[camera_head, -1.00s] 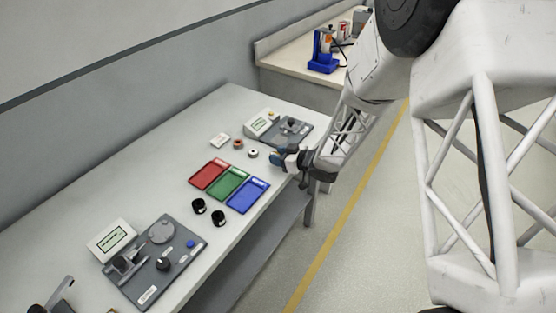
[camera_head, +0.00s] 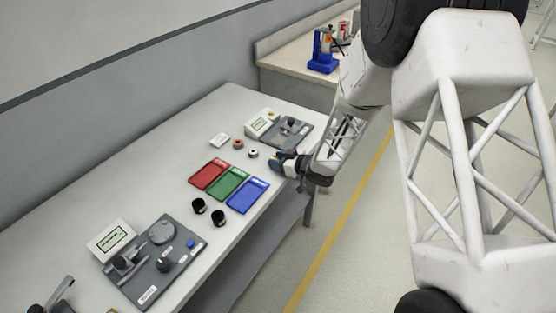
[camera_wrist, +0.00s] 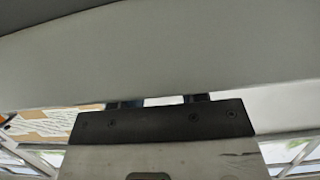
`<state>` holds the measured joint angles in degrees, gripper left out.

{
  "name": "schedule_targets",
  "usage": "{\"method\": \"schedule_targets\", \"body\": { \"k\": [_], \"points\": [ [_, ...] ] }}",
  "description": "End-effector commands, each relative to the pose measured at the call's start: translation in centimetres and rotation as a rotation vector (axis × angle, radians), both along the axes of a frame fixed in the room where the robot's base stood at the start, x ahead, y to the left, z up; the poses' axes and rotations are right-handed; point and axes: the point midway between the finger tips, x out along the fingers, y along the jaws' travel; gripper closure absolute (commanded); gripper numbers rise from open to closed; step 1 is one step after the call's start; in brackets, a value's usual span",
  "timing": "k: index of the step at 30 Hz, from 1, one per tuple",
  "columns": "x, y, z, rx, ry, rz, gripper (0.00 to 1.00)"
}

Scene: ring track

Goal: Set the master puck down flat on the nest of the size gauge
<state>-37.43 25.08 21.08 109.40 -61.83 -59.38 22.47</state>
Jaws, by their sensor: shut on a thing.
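In the wrist view, my gripper (camera_wrist: 160,101) shows only a dark body and two finger stubs against a grey surface; no puck shows. The far gauge station (camera_head: 303,133) is a dark plate with a dark fixture and a display. A near gauge station (camera_head: 135,283) has a round disc and dark posts. I cannot read which is the size gauge.
Red (camera_head: 203,184), green (camera_head: 222,193) and blue (camera_head: 240,206) trays lie mid-bench. Two black cups (camera_head: 199,206) stand in front of them. A red ring (camera_head: 238,144) and a pale ring (camera_head: 253,153) lie near the far station. The bench's front edge is close to my arm.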

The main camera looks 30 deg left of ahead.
Motion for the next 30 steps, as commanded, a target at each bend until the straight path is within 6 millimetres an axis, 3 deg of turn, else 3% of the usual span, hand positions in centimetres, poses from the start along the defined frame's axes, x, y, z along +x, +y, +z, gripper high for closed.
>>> {"method": "schedule_targets", "body": {
  "k": [1,2,7,22,30],
  "points": [
    [0.0,0.0,-0.1,0.0,0.0,0.0,0.89],
    [0.0,0.0,-0.1,0.0,0.0,0.0,0.59],
    [0.0,0.0,-0.1,0.0,0.0,0.0,0.35],
    [0.0,0.0,-0.1,0.001,-0.001,0.0,0.35],
    [0.1,-2.8,0.7,0.0,-0.001,-0.002,0.35]
  ]
}}
